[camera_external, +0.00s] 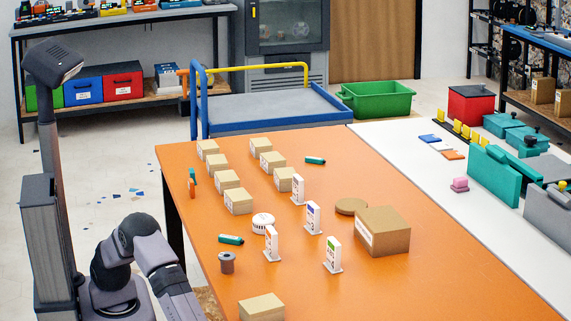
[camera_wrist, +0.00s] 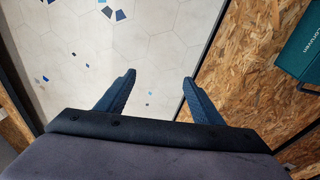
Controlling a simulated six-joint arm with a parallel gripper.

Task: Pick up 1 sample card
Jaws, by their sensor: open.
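I cannot tell for sure that these are the sample cards. Several upright white cards with coloured marks, such as one with a green mark (camera_external: 333,254), stand on the orange table. My gripper (camera_wrist: 157,84) is open and empty in the wrist view, above floor and chipboard, with no card between its fingers. The external view does not show its fingers.
The orange table (camera_external: 400,292) holds several small cardboard boxes, a larger box (camera_external: 383,231), a round brown disc (camera_external: 351,206) and a grey spool (camera_external: 227,262). Teal blocks (camera_external: 493,175) stand on the white table. A teal box (camera_wrist: 302,52) sits on chipboard in the wrist view.

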